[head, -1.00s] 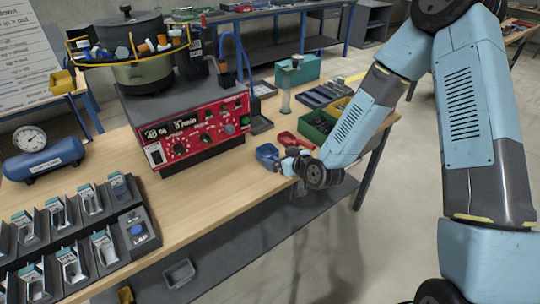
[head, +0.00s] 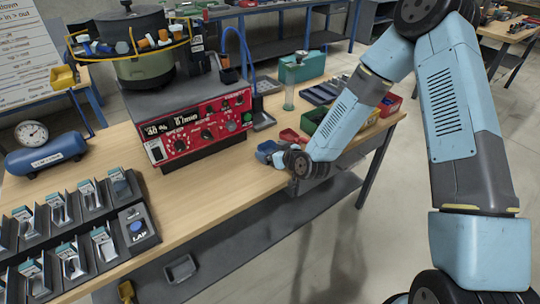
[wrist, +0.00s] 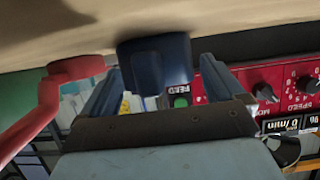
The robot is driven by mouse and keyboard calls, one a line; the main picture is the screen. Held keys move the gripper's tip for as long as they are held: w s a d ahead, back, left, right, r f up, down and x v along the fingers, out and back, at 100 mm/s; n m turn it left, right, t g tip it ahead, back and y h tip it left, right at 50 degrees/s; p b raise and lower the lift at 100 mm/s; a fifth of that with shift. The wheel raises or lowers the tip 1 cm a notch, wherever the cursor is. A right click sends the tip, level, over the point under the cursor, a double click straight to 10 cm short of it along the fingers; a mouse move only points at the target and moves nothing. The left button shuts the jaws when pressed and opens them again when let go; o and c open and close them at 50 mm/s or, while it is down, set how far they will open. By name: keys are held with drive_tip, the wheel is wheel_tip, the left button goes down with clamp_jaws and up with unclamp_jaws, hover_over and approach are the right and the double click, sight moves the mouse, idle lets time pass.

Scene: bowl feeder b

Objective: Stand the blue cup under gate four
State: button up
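The blue cup (head: 268,150) stands on the bench, right of the red control box. In the wrist view, which is upside down, the cup (wrist: 155,62) shows between and just beyond the two finger tips. My gripper (head: 285,158) is low at the bench's front edge, right beside the cup. In the wrist view my gripper (wrist: 160,85) has its fingers apart, with the cup between them; a firm grip is not visible.
The red control box (head: 198,125) stands left of the cup. A green bin (head: 314,120) and a clear cylinder (head: 289,92) stand behind. Bare bench (head: 215,185) lies between the box and the front edge.

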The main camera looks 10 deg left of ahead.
drive_tip(key=shift+d, duration=0.1)
drive_tip(key=c, duration=1.1)
drive_tip(key=shift+o, duration=0.2)
drive_tip(key=shift+r, duration=0.15)
